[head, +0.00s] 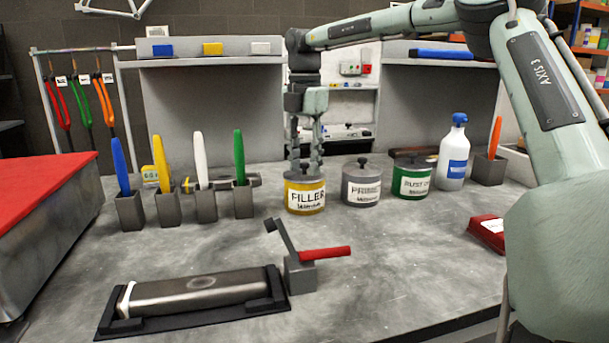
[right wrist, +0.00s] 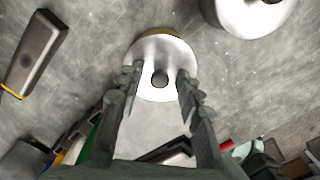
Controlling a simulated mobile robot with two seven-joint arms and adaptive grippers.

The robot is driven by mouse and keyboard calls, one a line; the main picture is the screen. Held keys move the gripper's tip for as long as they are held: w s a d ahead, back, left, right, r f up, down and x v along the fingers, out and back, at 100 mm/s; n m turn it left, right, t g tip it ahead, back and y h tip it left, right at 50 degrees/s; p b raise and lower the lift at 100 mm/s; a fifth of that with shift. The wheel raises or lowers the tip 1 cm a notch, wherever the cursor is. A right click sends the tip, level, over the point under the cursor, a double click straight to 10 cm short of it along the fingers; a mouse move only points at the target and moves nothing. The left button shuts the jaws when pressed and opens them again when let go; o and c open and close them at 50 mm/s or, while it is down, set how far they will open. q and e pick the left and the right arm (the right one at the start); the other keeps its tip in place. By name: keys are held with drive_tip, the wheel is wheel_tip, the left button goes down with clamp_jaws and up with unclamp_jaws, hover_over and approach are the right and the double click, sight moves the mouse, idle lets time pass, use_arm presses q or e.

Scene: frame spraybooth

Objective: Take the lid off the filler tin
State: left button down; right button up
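The yellow filler tin (head: 305,200) stands upright on the grey bench, labelled FILLER. Its grey lid (head: 304,180) with a small dark knob is seated on top. My right gripper (head: 304,167) points straight down over the tin, its fingertips close to the lid's level. In the right wrist view the pale round lid (right wrist: 160,52) shows with its knob (right wrist: 160,79) between the two spread fingers. There is a gap on each side of the knob, so the gripper is open and holds nothing. My left gripper is not in view.
A grey primer tin (head: 361,190) and a green tin (head: 411,185) stand close to the right. Several holders with coloured handles (head: 205,206) stand left. A red-handled clamp (head: 300,270) sits in front.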

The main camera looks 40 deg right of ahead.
clamp_jaws()
